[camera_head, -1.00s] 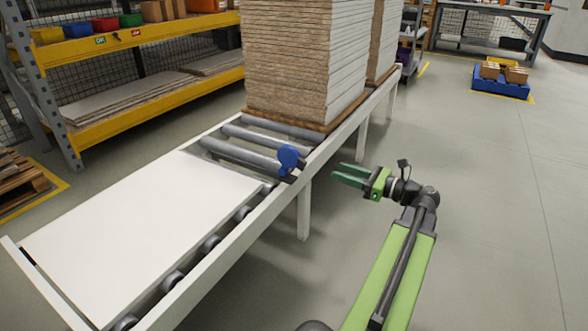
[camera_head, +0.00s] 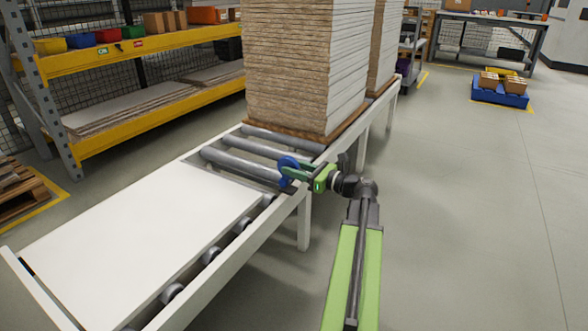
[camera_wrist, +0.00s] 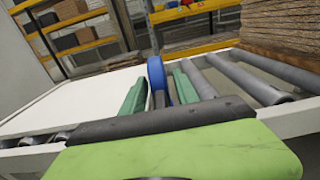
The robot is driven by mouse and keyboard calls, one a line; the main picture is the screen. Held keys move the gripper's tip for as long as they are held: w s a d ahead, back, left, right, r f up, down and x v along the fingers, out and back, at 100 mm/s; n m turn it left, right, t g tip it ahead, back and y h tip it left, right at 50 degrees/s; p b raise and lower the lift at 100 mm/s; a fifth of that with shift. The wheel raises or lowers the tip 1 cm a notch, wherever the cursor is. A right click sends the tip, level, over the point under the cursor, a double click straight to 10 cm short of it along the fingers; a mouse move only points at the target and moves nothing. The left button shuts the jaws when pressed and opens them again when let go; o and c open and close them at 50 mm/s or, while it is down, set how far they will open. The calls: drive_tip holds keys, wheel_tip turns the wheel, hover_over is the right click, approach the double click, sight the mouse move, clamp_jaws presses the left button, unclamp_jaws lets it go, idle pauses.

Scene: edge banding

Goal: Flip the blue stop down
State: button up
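The blue stop (camera_head: 288,171) stands raised at the near rail of the roller conveyor, by the end of the white panel (camera_head: 140,225). My gripper (camera_head: 293,172) is at the stop, reaching over the rail from the right. In the wrist view the blue stop (camera_wrist: 157,78) stands upright between my two green fingers (camera_wrist: 158,90). Gaps show between the fingers and the stop, so the gripper looks open around it. The stop's lower part is hidden behind my gripper's body.
A tall stack of boards (camera_head: 300,75) stands on the conveyor just beyond the stop. Bare rollers (camera_head: 240,160) lie between the stack and the white panel. The conveyor's white side rail (camera_head: 225,262) runs below my gripper.

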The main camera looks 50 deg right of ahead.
drive_tip(key=shift+c, duration=0.5)
clamp_jaws()
idle(0.9)
